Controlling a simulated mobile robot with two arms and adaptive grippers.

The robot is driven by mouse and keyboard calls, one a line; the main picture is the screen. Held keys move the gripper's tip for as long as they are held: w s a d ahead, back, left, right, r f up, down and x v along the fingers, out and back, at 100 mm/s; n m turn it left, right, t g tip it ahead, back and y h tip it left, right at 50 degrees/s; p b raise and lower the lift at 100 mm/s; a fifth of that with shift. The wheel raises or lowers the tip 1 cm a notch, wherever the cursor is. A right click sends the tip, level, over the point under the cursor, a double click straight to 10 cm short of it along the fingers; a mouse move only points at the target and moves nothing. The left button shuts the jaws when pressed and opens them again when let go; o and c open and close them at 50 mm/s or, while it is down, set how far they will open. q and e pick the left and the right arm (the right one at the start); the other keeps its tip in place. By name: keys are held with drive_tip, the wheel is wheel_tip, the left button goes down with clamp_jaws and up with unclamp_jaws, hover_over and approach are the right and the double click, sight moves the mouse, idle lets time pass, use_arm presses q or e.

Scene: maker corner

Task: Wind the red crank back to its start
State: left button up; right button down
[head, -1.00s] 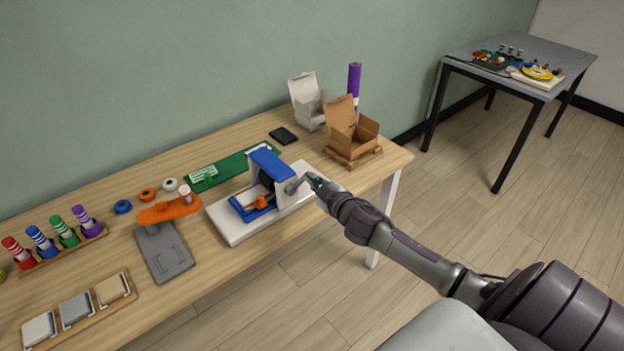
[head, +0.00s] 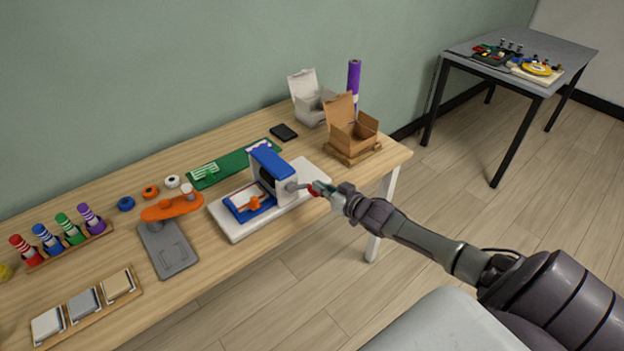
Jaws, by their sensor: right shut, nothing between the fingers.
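The red crank handle (head: 316,188) shows as a small red piece at the right side of a blue and light grey machine (head: 270,165), on a grey arm. The machine stands on a white base plate (head: 236,231) on the wooden bench. My right gripper (head: 325,190) is shut with nothing held, right at the red handle. Its fingers partly cover the handle, and I cannot tell whether they touch it. My left gripper is not in view.
An orange lever (head: 160,211) on a grey stand (head: 168,253) is to the left. An open cardboard box (head: 352,135) stands behind the gripper. Colored marker-like cylinders in a rack (head: 70,247) and a swatch tray (head: 92,304) lie farther left.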

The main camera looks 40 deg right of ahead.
drive_tip(key=shift+f+m+y+b, duration=0.3)
drive_tip(key=shift+f+m+b, duration=0.1)
drive_tip(key=shift+f+m, duration=0.4)
drive_tip(key=shift+a+f, duration=0.1)
drive_tip(key=shift+f, duration=0.1)
drive_tip(key=shift+f+b, duration=0.1)
drive_tip(key=shift+b, duration=0.2)
